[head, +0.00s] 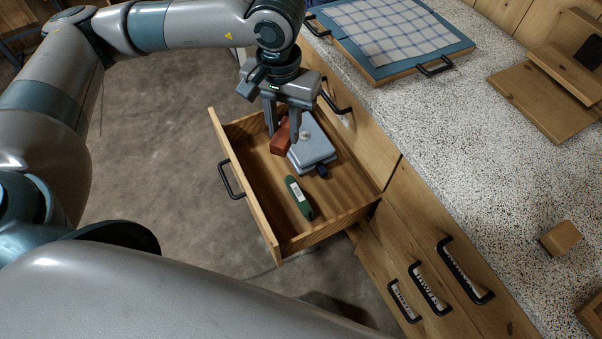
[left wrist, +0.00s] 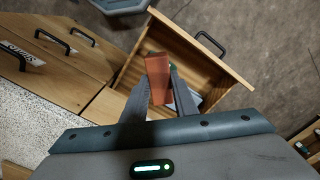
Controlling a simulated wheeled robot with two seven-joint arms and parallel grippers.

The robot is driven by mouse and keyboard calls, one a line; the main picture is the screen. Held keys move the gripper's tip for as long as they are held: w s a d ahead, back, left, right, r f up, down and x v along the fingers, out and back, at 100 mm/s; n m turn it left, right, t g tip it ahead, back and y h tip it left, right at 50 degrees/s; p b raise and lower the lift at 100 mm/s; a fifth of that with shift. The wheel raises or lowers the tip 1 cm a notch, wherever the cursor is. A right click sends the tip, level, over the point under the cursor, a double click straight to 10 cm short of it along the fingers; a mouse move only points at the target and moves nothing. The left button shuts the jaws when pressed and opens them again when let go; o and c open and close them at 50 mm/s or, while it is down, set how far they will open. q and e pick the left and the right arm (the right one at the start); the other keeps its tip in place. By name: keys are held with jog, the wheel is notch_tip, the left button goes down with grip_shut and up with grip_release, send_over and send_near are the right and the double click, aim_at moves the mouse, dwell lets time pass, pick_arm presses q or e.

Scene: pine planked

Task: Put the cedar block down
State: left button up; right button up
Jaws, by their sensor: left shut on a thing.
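The cedar block (head: 280,138) is a small reddish-brown block. My left gripper (head: 283,132) is shut on it, over the far-left part of an open wooden drawer (head: 244,183). In the left wrist view the block (left wrist: 158,76) sits between the two dark fingers, with the drawer (left wrist: 205,65) behind it. I cannot tell how high the block is above the drawer floor. My right gripper is not in view.
In the drawer lie a grey box (head: 311,148) beside the block and a green labelled object (head: 299,196). The drawer floor left of the green object is bare. The speckled counter (head: 440,130) holds a blue board with a checked cloth (head: 385,30) and a wooden block (head: 560,238).

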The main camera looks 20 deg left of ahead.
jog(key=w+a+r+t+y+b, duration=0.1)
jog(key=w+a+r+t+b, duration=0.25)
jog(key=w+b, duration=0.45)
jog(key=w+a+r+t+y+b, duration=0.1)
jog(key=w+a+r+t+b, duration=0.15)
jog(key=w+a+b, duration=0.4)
pick_arm(q)
jog(key=w+a+f+n+b, duration=0.4)
jog(key=f+n, duration=0.5)
jog(key=f, duration=0.3)
jog(key=w+a+f+n+b, duration=0.4)
jog(key=f+n, duration=0.5)
jog(key=f, duration=0.4)
jog(key=w+a+f+n+b, duration=0.5)
jog(key=a+f+n, duration=0.2)
jog(key=f, duration=0.5)
jog(key=n, duration=0.2)
jog(key=shift+w+a+f+n, duration=0.25)
jog(key=shift+w+n, duration=0.05)
jog(key=shift+w, duration=0.1)
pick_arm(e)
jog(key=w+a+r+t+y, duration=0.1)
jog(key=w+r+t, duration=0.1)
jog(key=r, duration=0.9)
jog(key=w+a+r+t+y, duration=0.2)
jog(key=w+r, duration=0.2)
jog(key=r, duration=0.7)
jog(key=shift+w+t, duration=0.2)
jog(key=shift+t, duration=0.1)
